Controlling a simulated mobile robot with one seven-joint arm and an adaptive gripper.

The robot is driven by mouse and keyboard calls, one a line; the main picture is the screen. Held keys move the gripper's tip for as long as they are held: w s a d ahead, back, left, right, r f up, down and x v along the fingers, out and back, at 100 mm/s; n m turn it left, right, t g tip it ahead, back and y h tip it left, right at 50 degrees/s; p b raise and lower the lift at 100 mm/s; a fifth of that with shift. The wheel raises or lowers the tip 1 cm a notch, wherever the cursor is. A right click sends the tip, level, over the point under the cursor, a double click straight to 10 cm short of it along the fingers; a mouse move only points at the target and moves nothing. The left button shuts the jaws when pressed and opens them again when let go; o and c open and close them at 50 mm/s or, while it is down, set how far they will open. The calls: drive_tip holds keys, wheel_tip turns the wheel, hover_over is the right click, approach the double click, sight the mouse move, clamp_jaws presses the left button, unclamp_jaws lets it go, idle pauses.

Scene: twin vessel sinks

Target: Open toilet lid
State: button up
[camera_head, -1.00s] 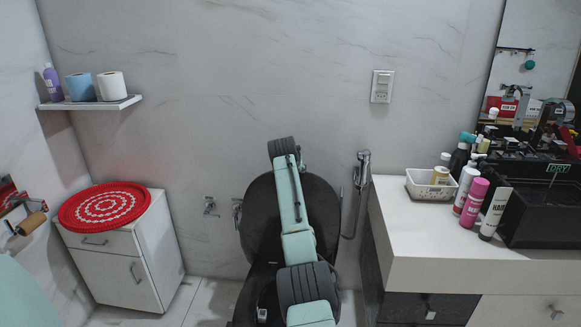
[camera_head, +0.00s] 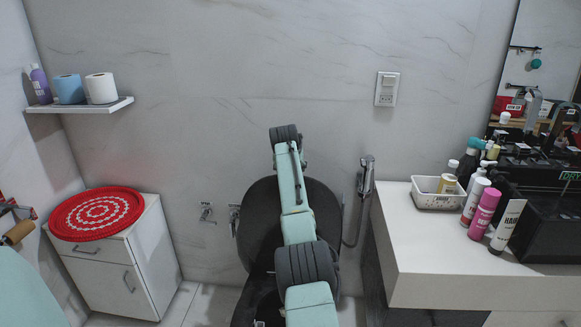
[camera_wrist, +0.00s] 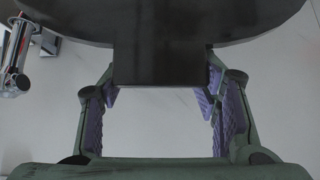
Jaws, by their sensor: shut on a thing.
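The black toilet lid (camera_head: 262,215) stands raised, close to upright, in front of the marble wall in the head view. My arm crosses in front of its middle and hides part of it. The dark toilet (camera_head: 246,305) shows only partly below it. In the wrist view the lid's broad black face (camera_wrist: 160,20) fills the top, with a black block-like part reaching down between the fingers. My gripper (camera_wrist: 161,82), with purple finger pads, is shut on this part of the lid. The gripper itself is hidden behind my arm in the head view.
A white cabinet (camera_head: 125,260) with a red round mat (camera_head: 97,213) stands left. A white counter (camera_head: 440,245) with bottles and a basket (camera_head: 432,196) stands right. A hand sprayer (camera_head: 366,175) hangs right of the lid. A shelf (camera_head: 85,107) holds paper rolls.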

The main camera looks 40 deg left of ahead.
drive_tip(key=shift+d+f, duration=0.1)
drive_tip(key=shift+f, duration=0.25)
drive_tip(key=o, duration=1.3)
drive_tip(key=shift+w+f, duration=0.1)
drive_tip(key=shift+o, duration=0.8)
drive_tip(key=shift+f, duration=0.1)
drive_tip(key=shift+o, duration=1.4)
drive_tip(key=shift+r, duration=0.2)
drive_tip(key=v, duration=1.2)
drive_tip(key=shift+a, duration=0.25)
